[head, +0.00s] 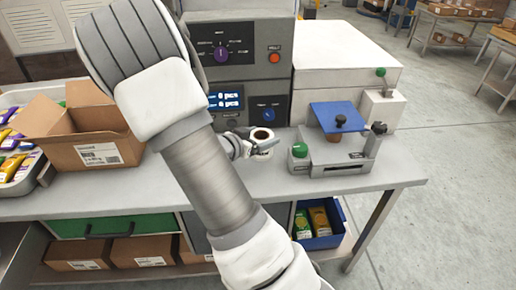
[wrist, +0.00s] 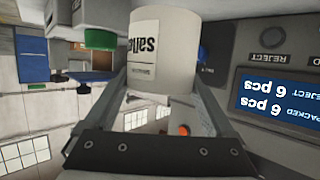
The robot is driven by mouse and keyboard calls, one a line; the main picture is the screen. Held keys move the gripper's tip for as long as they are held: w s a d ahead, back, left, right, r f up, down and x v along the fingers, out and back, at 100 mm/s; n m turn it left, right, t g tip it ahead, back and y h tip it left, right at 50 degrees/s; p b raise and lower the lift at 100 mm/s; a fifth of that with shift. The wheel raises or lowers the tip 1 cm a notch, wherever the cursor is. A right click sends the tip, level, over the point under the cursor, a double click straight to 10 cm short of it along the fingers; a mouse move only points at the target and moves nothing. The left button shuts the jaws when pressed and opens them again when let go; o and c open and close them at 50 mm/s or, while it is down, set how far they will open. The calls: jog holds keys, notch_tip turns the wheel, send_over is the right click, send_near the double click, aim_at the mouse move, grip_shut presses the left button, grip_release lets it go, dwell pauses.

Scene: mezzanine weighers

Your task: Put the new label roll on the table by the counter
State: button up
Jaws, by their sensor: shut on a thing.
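The label roll (head: 263,136), white with a dark core opening on top, is in my gripper (head: 251,147), in front of the grey counter machine (head: 258,60). In the wrist view the roll (wrist: 163,45) shows dark print and sits between the two fingers of my gripper (wrist: 163,82), which are shut on it. The counter's blue display (wrist: 275,101) reads packed 6 pcs and reject 6 pcs. The grey table (head: 380,178) lies under the roll in the head view. I cannot tell whether the roll touches the tabletop. My arm hides part of the table and counter.
A grey device with a blue plate (head: 336,116) and green knob stands close right of the roll. An open cardboard box (head: 75,130) and a tray of colourful packets (head: 20,160) are on the left. The table's front strip right of my arm is bare.

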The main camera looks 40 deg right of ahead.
jog(key=shift+w+d+f, duration=0.25)
jog(key=shift+w+f, duration=0.15)
jog(key=shift+w, duration=0.15)
jog(key=shift+w+d+f, duration=0.25)
jog(key=shift+w+f, duration=0.1)
jog(key=shift+w, duration=0.15)
jog(key=shift+f+b, duration=0.6)
jog(key=shift+f, duration=1.25)
jog(key=shift+f, duration=0.2)
jog(key=o, duration=1.2)
jog(key=shift+o, duration=0.2)
